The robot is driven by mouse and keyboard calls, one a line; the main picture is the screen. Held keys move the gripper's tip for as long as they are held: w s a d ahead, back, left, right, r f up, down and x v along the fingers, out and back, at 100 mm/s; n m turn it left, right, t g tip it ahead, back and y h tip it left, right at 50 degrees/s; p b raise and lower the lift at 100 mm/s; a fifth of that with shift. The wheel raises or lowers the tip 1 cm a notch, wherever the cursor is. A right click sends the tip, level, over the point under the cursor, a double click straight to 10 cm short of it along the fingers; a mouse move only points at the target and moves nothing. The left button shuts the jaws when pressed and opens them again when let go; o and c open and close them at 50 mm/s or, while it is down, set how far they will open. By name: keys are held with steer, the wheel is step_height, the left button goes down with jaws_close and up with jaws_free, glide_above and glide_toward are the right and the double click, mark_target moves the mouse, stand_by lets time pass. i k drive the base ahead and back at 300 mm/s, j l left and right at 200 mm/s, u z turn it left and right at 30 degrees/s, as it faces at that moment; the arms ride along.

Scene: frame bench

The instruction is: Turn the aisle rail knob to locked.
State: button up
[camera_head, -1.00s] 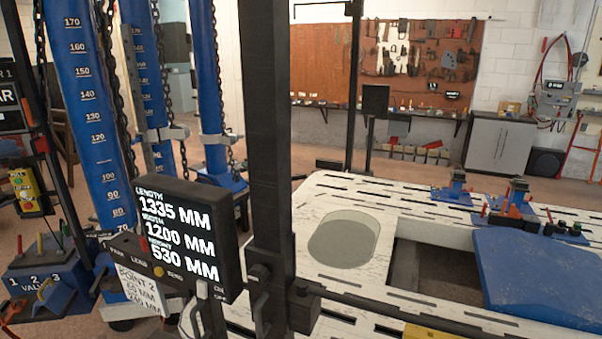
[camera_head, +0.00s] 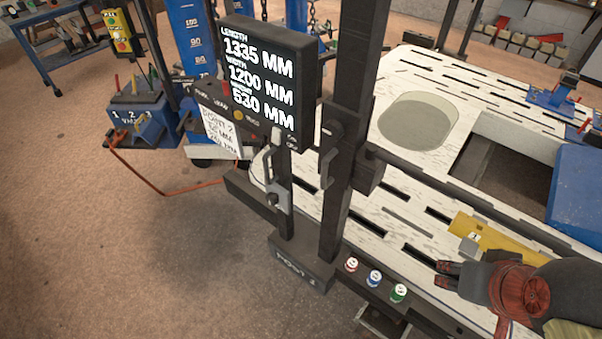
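No knob is clearly marked as the aisle rail knob. A dark upright post (camera_head: 349,110) with a black handle (camera_head: 328,167) and a small round fitting (camera_head: 331,129) stands at the bench's near side. A dark rail (camera_head: 430,175) runs right from it. A shorter post beside it carries a silver plate (camera_head: 278,190) with a lever handle (camera_head: 266,165) and a small dark knob (camera_head: 272,199). No locked mark is readable. My gripper (camera_head: 436,275) is at lower right over the white bench (camera_head: 400,215), apart from the posts; its finger gap is unclear.
A screen (camera_head: 265,80) reads 1335, 1200 and 530 MM. Red (camera_head: 351,264), blue (camera_head: 375,277) and green (camera_head: 398,292) capped pieces line the bench's front edge. A yellow bar (camera_head: 500,240) lies near my arm. An orange hose (camera_head: 165,190) crosses open floor at left.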

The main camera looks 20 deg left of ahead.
mark_target(272, 198)
steer(key=k+u, duration=0.15)
steer(key=u, duration=1.1)
